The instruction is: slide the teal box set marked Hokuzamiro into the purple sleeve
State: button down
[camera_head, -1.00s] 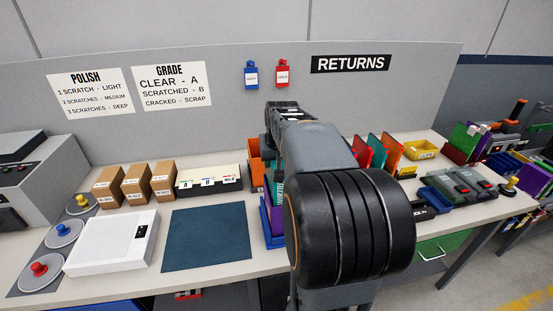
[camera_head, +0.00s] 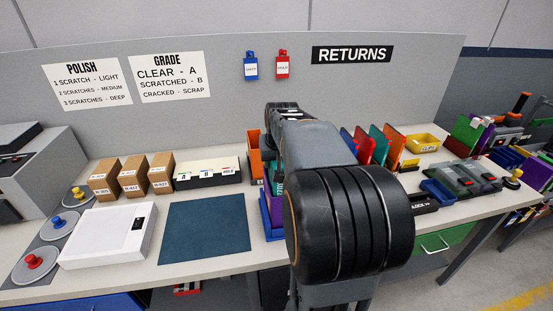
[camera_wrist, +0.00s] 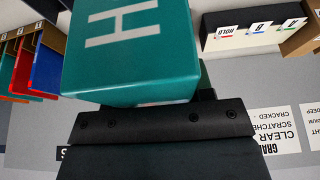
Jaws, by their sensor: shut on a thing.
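The teal box set (camera_wrist: 130,75) fills the upper left of the wrist view, close to the camera, with a large pale letter H on one face; the rest of its marking is out of frame. My gripper (camera_wrist: 160,118) is shut on it. In the head view my arm hides the gripper and most of what it holds. A purple piece (camera_head: 277,218) shows just left of my arm at the front of the bench, partly hidden; I cannot tell whether it is the sleeve.
A blue mat (camera_head: 205,232) and white device (camera_head: 108,235) lie left of my arm. Cardboard boxes (camera_head: 132,175) and a black-fronted card bin (camera_head: 207,173) stand behind. An orange bin (camera_head: 255,157) is close to my arm. Coloured panels (camera_head: 380,145) and a yellow tray (camera_head: 422,143) stand right.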

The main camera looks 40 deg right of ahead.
jog(key=shift+f+b, duration=1.55)
jog(key=shift+f, duration=0.55)
grip_release()
jog(key=shift+r, duration=0.15)
jog(key=shift+r+p, duration=3.2)
jog(key=shift+r, duration=0.8)
